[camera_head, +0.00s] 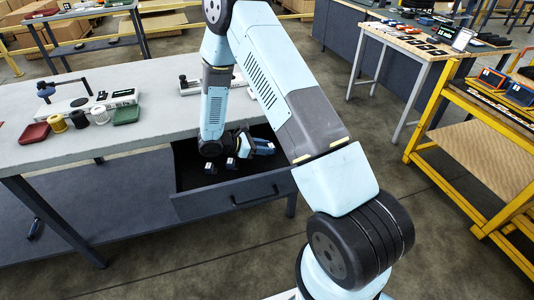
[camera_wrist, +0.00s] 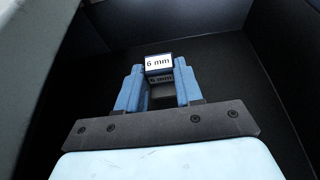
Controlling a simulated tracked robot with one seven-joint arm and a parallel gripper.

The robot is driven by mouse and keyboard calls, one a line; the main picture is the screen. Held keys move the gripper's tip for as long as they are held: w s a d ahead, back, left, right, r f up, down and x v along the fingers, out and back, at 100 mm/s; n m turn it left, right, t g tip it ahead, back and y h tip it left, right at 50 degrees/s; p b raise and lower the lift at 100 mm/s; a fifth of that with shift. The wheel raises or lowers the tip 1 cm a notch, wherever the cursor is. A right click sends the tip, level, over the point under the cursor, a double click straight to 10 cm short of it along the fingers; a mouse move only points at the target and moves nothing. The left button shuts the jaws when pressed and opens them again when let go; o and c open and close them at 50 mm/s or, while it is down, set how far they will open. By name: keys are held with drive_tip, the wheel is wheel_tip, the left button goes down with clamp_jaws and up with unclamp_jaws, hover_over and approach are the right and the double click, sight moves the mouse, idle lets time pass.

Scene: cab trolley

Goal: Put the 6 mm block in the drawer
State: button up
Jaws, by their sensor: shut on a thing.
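The 6 mm block (camera_wrist: 158,64), dark with a white "6 mm" label, sits between the two blue fingers of my gripper (camera_wrist: 158,88) in the wrist view. The gripper is shut on it, and the label faces the camera. In the head view my gripper (camera_head: 262,147) is low inside the open drawer (camera_head: 235,197), near its right rear part. The block cannot be made out there. Whether the block touches the drawer floor (camera_wrist: 230,75) cannot be told.
Two small dark-blue pieces with pale tops (camera_head: 209,168) show in the drawer's left half. The grey worktop (camera_head: 140,75) above holds a red box (camera_head: 34,133), spools (camera_head: 78,119) and a green box (camera_head: 126,115). A yellow trolley (camera_head: 480,120) stands at right, with open floor between.

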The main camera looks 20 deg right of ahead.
wheel_tip(320, 180, down, 3)
drive_tip(key=shift+w+d+f, duration=0.1)
drive_tip(key=shift+d+f, duration=0.05)
drive_tip(key=shift+f, duration=0.05)
drive_tip(key=o, duration=1.1)
